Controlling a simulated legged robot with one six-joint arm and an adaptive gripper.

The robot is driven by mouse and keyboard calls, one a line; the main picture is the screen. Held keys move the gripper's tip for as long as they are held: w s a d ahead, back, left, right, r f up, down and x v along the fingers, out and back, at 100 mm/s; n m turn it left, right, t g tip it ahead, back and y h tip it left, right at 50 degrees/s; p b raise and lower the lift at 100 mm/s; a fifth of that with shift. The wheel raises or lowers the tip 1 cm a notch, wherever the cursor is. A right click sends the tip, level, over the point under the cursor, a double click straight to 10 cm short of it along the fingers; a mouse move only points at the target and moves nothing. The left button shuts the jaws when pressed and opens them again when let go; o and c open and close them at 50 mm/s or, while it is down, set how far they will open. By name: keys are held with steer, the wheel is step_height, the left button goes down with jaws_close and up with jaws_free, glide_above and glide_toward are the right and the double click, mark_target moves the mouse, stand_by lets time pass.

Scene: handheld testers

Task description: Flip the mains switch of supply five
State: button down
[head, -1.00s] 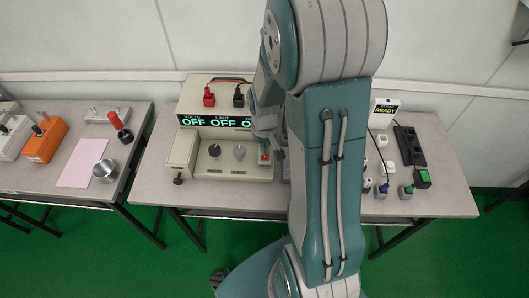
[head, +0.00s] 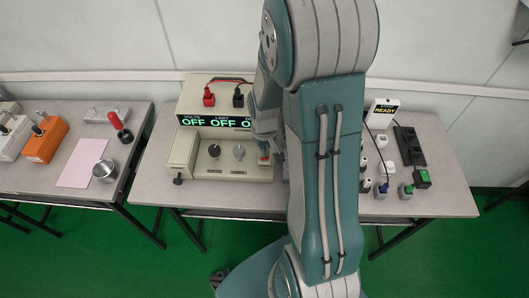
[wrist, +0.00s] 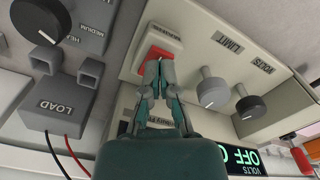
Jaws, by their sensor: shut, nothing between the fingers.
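The supply (head: 222,170) is a beige bench unit on the middle table. Its lit green display (head: 215,121) reads OFF in the fields I can see; my arm hides the right end. The red mains switch (wrist: 160,51) sits in a pale frame on the front panel, beside a label I cannot fully read. My gripper (wrist: 159,64) is shut and empty, with its fingertips at the red switch, covering part of it. I cannot tell whether they touch. In the head view, my gripper (head: 264,152) is over the panel's right end.
Two knobs (wrist: 212,91) are close to the right of my fingers in the wrist view. A grey LOAD box (wrist: 58,105) with red and black leads is at left. A power strip (head: 409,146) and plugs lie on the table's right side.

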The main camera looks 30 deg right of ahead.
steer(key=shift+f, duration=0.55)
steer(key=shift+r, duration=3.55)
steer(key=shift+a+r, duration=0.15)
steer(key=shift+r, duration=0.15)
steer(key=s+a+r+t, duration=0.2)
steer(key=s+a+r, duration=0.3)
steer(key=r, duration=0.4)
steer(key=s+a+r+t, duration=0.3)
steer(key=s+a+r, duration=0.2)
steer(key=r, duration=0.5)
steer(key=s, duration=0.2)
steer(key=shift+s+a+n+t, duration=0.3)
steer(key=shift+s+n, duration=0.05)
steer(key=shift+n, duration=0.05)
